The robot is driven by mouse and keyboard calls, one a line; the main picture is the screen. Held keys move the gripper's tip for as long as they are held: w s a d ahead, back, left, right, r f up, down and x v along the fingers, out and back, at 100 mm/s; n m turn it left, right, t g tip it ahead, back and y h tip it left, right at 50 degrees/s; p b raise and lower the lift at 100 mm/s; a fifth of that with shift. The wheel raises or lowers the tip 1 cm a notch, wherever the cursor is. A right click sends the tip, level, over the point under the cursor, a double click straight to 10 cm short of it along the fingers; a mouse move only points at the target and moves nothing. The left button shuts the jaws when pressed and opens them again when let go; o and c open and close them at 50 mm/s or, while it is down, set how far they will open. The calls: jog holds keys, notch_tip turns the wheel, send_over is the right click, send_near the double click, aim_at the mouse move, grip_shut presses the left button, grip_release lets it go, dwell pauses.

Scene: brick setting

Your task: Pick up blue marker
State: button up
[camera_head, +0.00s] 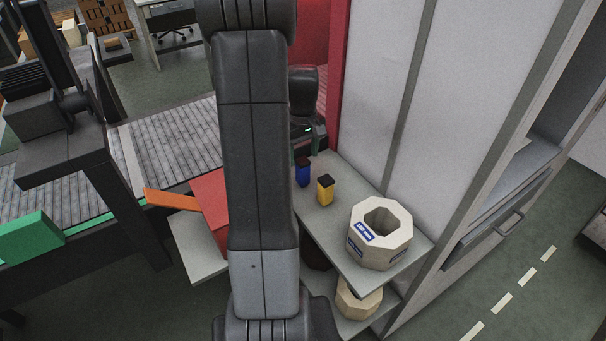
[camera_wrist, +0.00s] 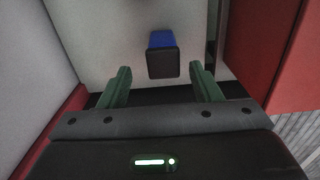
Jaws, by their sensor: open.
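The blue marker (camera_head: 303,172) stands upright on a grey shelf (camera_head: 338,240) in the head view, a short block with a dark cap. In the wrist view the blue marker (camera_wrist: 162,54) shows its dark end toward me, a little beyond the fingertips and roughly midway between them. My gripper (camera_wrist: 158,76) is open, with its two green fingers apart and nothing between them. In the head view my arm hides most of the gripper, and only a green finger part (camera_head: 316,146) shows close behind the blue marker.
A yellow marker (camera_head: 325,190) stands just right of the blue one. An octagonal beige ring (camera_head: 381,233) sits at the shelf's right end, with another (camera_head: 358,299) below. A red box (camera_head: 212,205) lies left of my arm. A grey wall panel (camera_head: 385,90) rises behind the shelf.

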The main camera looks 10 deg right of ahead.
aim_at(303, 169)
jog(key=f, duration=0.5)
jog(key=shift+s+a+f+p, duration=0.1)
jog(key=shift+s+f+p, duration=0.2)
jog(key=shift+s, duration=0.1)
jog(key=shift+c, duration=0.2)
jog(key=c, duration=1)
